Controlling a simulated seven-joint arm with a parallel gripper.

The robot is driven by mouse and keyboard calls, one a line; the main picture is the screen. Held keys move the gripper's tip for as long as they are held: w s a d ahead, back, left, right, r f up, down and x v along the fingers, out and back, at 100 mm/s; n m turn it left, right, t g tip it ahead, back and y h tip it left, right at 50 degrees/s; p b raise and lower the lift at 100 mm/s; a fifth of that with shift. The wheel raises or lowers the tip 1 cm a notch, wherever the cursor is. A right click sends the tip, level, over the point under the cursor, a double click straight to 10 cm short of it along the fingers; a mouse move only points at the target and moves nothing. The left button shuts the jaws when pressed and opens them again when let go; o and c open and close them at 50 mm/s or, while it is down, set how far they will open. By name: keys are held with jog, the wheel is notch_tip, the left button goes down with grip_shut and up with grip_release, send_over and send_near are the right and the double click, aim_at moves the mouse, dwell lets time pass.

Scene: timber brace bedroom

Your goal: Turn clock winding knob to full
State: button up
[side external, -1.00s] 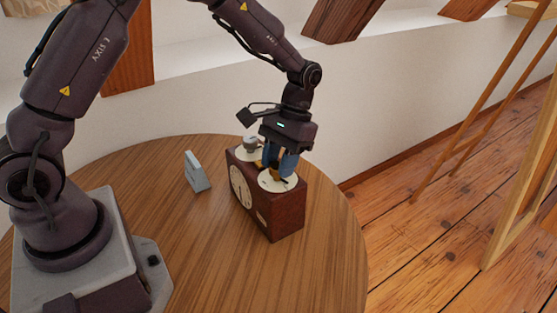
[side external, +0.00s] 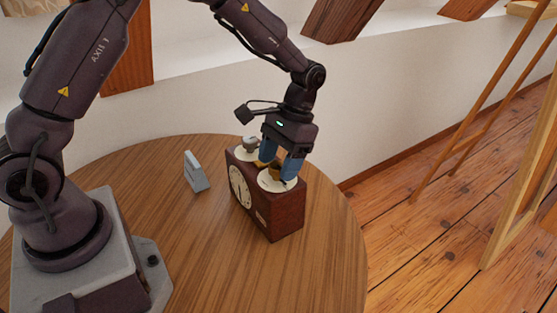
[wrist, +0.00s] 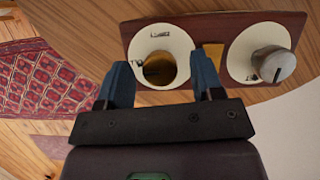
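The clock (side external: 283,217) is a dark red-brown box with a cream face (side external: 240,187) on its front. On its top, a brass knob (wrist: 158,70) sits on a cream dial (wrist: 143,40); the dial's marks are too small to read surely. My gripper (side external: 280,163) is above this dial, pointing down. Its two blue fingers are spread apart, one on each side of the brass knob in the wrist view (wrist: 162,80), with visible gaps to it. A second cream dial (wrist: 242,45) carries a grey knob (wrist: 273,64) with a dark pointer line.
The clock stands on a round wooden table (side external: 200,250). A small grey upright object (side external: 196,171) stands left of it. A brass plate (wrist: 212,52) lies between the two dials. A white wall (side external: 400,120) is behind the table. The table right of the clock is clear.

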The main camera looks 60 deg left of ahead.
jog(key=v, duration=1.3)
jog(key=s+r+t, duration=0.3)
jog(key=s+t, duration=0.2)
jog(key=s, duration=0.6)
jog(key=s+r+m+t, duration=0.1)
jog(key=s+r+t, duration=0.3)
jog(key=s, duration=0.7)
jog(key=shift+s+a+r+t, duration=0.35)
jog(key=shift+a+t, duration=0.15)
